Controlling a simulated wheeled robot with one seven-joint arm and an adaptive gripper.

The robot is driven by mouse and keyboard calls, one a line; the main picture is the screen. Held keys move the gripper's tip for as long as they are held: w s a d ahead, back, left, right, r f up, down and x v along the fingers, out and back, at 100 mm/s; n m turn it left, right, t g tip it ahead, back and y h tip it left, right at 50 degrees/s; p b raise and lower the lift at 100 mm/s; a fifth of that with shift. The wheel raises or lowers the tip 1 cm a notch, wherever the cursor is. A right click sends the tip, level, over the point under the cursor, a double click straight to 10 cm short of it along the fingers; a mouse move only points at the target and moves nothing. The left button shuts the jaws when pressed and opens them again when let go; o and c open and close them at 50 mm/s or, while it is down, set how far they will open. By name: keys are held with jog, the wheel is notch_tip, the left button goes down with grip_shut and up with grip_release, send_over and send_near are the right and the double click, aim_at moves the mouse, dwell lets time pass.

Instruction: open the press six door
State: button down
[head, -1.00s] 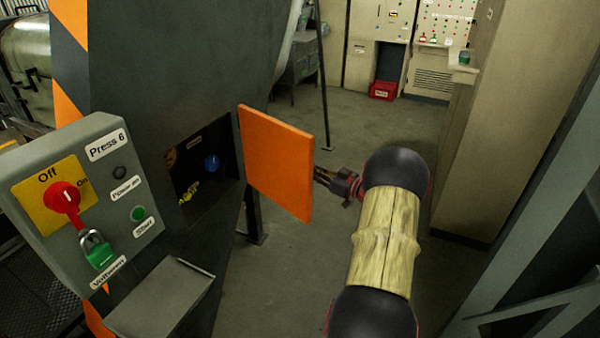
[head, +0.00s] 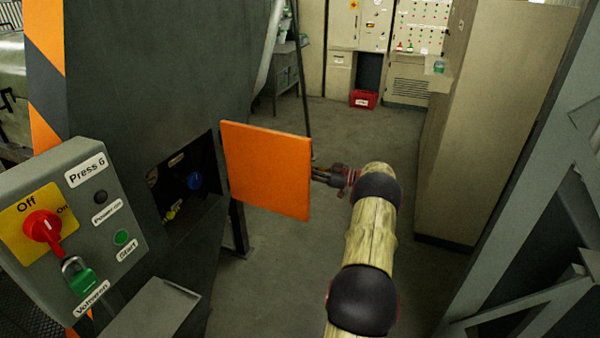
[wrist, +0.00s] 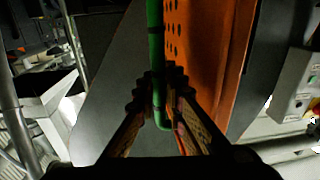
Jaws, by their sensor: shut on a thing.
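The orange press six door (head: 268,170) stands swung out from the dark press body, hinged on its left side. The opening (head: 185,185) behind it shows a blue knob and a yellow part inside. My gripper (head: 318,174) is at the door's right edge, partly hidden by the door. In the wrist view, my gripper (wrist: 163,100) is shut on a green bar handle (wrist: 156,45) beside the orange door panel (wrist: 205,60), which has rows of holes. The handle is hidden in the head view.
The Press 6 control box (head: 75,225) with a red switch and green padlock is at the left. A tall beige cabinet (head: 480,130) stands at the right. A red box (head: 363,99) sits at the back. Open floor (head: 370,130) lies between.

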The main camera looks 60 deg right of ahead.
jog(key=shift+d, duration=0.15)
jog(key=c, duration=1.9)
grip_release()
jog(key=shift+s, duration=0.1)
jog(key=v, duration=1.2)
jog(key=shift+d, duration=0.1)
